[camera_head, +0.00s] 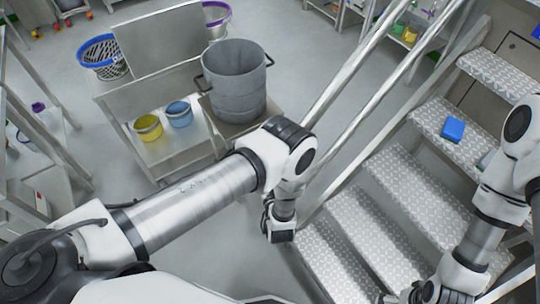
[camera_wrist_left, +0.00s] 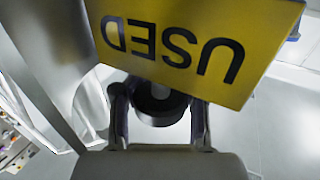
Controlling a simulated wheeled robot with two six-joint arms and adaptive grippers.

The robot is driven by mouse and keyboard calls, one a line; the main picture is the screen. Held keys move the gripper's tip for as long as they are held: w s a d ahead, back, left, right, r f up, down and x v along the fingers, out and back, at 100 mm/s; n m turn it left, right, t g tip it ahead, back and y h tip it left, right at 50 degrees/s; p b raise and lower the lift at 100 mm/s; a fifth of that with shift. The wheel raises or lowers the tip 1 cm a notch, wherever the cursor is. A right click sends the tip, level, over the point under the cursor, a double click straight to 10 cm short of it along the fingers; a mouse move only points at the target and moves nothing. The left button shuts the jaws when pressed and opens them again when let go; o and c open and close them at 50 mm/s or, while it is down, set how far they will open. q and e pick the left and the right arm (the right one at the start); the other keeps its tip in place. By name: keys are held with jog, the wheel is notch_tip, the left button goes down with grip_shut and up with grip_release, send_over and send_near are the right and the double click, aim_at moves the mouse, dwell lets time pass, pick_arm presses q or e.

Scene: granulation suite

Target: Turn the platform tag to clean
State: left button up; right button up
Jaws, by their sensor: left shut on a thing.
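The platform tag (camera_wrist_left: 190,40) is a yellow plate in the left wrist view, with the black word USED facing the camera. The lettering is upside down in that picture and the plate is tilted. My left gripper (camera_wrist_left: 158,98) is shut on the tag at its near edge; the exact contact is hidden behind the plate. In the head view my left gripper (camera_head: 279,232) points down beside the stair rails, and the tag cannot be made out there. My right gripper (camera_head: 424,293) is low at the bottom edge over the stairs, with its fingers too unclear to read.
Metal steps (camera_head: 400,195) with steel handrails (camera_head: 350,65) rise at the right, with a blue item (camera_head: 453,129) on one. A steel cart (camera_head: 155,165) carries a grey bin (camera_head: 237,85), a yellow bucket (camera_head: 148,127) and a blue bucket (camera_head: 179,114). Open floor lies between.

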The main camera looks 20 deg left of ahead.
pick_arm(q)
jog(key=shift+s+f+y, duration=0.1)
jog(key=shift+y, duration=0.2)
pick_arm(e)
jog(key=shift+r, duration=0.35)
pick_arm(q)
jog(key=o, duration=1)
jog(key=shift+c, duration=0.2)
pick_arm(e)
jog(key=shift+s, duration=0.1)
